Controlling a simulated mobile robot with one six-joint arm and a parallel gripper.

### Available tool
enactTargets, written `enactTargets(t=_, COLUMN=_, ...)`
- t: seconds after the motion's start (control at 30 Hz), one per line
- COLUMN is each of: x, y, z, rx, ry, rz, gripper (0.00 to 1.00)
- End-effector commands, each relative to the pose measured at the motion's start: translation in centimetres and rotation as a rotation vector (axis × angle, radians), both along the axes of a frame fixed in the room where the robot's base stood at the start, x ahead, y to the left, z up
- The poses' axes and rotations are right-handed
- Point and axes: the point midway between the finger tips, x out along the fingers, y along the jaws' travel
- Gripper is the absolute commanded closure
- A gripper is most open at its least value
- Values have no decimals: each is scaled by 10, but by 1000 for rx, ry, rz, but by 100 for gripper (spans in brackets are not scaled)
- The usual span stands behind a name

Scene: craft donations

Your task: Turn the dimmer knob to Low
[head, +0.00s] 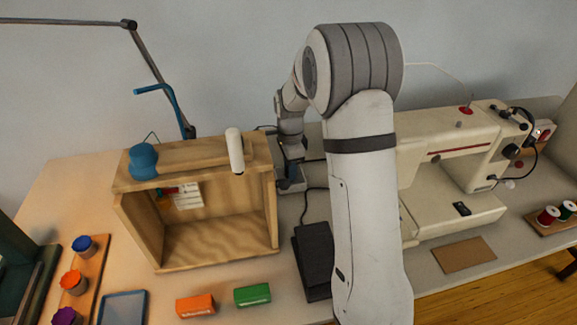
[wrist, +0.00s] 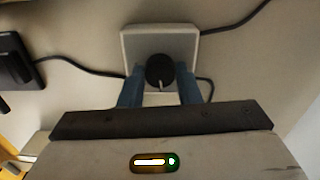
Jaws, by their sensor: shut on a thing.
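The dimmer knob (wrist: 160,68) is a round black knob on a pale square box (wrist: 185,45), seen in the wrist view. A light pointer mark on the knob points toward the bottom of that view. My gripper (wrist: 160,84) has its blue fingers at the two sides of the knob, shut on it. In the head view my gripper (head: 291,180) reaches down to the table between the wooden box and the sewing machine, and the knob is hidden there. I cannot read any labels around the knob.
A black pedal (head: 312,262) lies in front. The sewing machine (head: 450,222) stands on the right. A dark cable (wrist: 230,25) runs from the dimmer box.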

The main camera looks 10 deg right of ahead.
Motion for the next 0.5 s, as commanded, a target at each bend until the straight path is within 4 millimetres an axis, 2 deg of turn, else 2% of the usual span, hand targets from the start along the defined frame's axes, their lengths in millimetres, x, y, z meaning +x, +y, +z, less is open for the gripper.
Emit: enactTargets(t=0.5, x=1, y=0, z=1, rx=0, ry=-3, rz=-79, gripper=92)
